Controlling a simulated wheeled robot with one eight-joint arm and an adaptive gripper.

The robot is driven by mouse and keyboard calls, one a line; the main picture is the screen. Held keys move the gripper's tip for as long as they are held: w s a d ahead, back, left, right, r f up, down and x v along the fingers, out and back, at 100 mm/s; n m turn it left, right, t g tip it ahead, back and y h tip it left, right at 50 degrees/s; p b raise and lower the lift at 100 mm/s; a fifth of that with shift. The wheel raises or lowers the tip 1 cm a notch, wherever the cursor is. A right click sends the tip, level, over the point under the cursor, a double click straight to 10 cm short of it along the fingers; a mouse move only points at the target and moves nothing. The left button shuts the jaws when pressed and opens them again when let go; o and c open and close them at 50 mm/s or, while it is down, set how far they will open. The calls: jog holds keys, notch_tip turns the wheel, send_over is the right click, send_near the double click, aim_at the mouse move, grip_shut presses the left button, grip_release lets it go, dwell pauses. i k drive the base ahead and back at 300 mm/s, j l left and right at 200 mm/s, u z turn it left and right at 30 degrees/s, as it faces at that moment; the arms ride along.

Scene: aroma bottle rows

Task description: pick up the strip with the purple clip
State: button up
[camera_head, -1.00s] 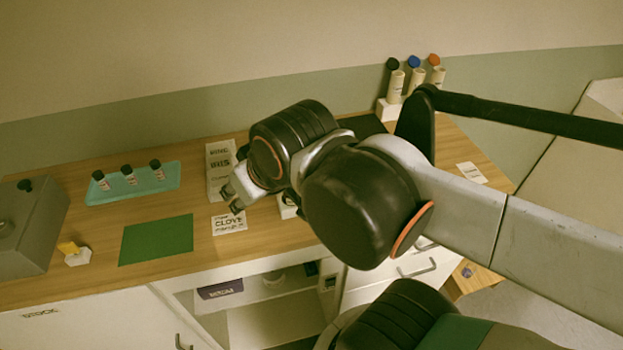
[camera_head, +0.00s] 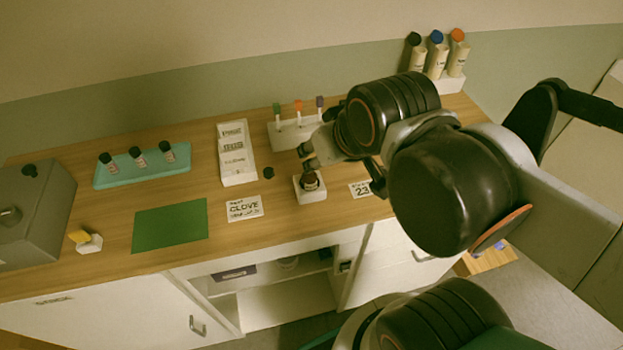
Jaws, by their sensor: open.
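The strip with the purple clip (camera_head: 319,105) stands upright at the right end of a white holder (camera_head: 287,140) at the back of the counter. Strips with an orange clip (camera_head: 298,108) and a green clip (camera_head: 277,112) stand to its left in the same holder. My gripper (camera_head: 306,157) is open and seems empty, in front of the holder and above a small dark bottle (camera_head: 309,181) in a white block. My arm hides part of the counter right of the purple clip.
A white card rack (camera_head: 238,178) stands left of the holder, with a dark cap (camera_head: 268,173) between them. A clove card (camera_head: 244,208), green mat (camera_head: 170,226) and teal tray (camera_head: 142,168) of bottles lie further left. Tall capped bottles (camera_head: 437,60) stand at the back right.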

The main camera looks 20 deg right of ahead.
aim_at(319, 99)
jog(key=j+z, duration=0.5)
jog(key=j, duration=0.15)
jog(key=j+z, duration=0.5)
jog(key=k+j+z, duration=0.25)
jog(key=j+z, duration=0.2)
jog(key=j, duration=0.25)
jog(key=k+z, duration=0.25)
jog(key=i+u, duration=0.25)
